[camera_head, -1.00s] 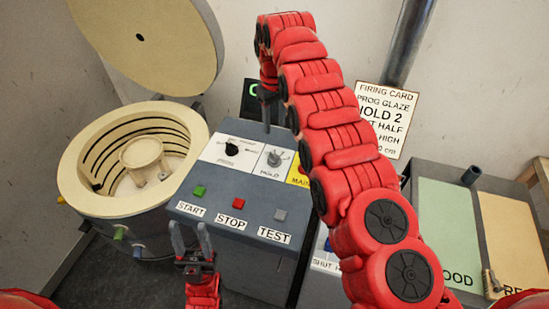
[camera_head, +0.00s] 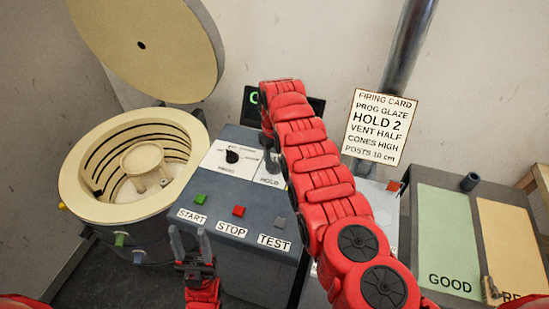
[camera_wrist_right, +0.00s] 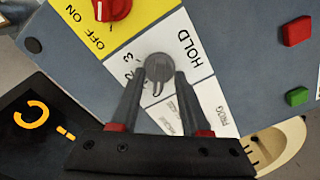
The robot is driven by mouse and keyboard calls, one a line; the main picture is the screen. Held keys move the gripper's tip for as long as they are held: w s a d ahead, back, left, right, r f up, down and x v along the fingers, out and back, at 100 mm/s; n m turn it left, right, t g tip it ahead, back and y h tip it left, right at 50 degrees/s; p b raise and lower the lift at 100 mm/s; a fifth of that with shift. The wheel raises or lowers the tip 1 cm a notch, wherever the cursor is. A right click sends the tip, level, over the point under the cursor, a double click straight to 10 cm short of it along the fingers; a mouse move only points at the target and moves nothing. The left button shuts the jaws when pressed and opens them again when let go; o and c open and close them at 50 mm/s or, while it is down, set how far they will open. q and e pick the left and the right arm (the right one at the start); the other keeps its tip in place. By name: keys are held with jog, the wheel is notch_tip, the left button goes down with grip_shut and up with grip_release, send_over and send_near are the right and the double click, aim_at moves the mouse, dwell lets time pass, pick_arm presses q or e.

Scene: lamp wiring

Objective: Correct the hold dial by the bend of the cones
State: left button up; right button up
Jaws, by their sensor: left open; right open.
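The grey hold dial (camera_wrist_right: 158,68) sits on the white HOLD panel in the right wrist view, with printed figures beside it, partly covered. I cannot tell which figure it points at. My right gripper (camera_wrist_right: 160,82) is open, its fingers reaching down on either side of the dial; I cannot tell whether they touch it. In the head view my right arm hides most of that gripper and part of the HOLD panel (camera_head: 270,181). My left gripper (camera_head: 188,234) is open and empty in front of the control box. No bent cones are clear to me inside the open kiln (camera_head: 82,203).
The control box carries a PROG dial (camera_head: 232,156) and START (camera_head: 200,199), STOP (camera_head: 239,211) and TEST (camera_head: 279,223) buttons. A firing card (camera_head: 380,128) reads HOLD 2, CONES HIGH. A red knob (camera_wrist_right: 112,8) is near the HOLD panel. A green GOOD pad (camera_head: 450,230) lies right.

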grip_shut()
dwell(0.4)
jog(key=m+b, duration=0.2)
jog(key=shift+w+f+b, duration=0.1)
jog(key=shift+f+b, duration=0.15)
jog(key=shift+b, duration=0.05)
jog(key=m+b, duration=0.6)
jog(key=b, duration=0.1)
jog(key=shift+m, duration=0.3)
jog(key=shift+r+m+b, duration=0.2)
jog(key=shift+m+b, duration=0.5)
jog(key=shift+m, duration=0.5)
jog(key=shift+m+b, duration=0.35)
jog(key=shift+m, duration=1.05)
jog(key=shift+r, duration=0.1)
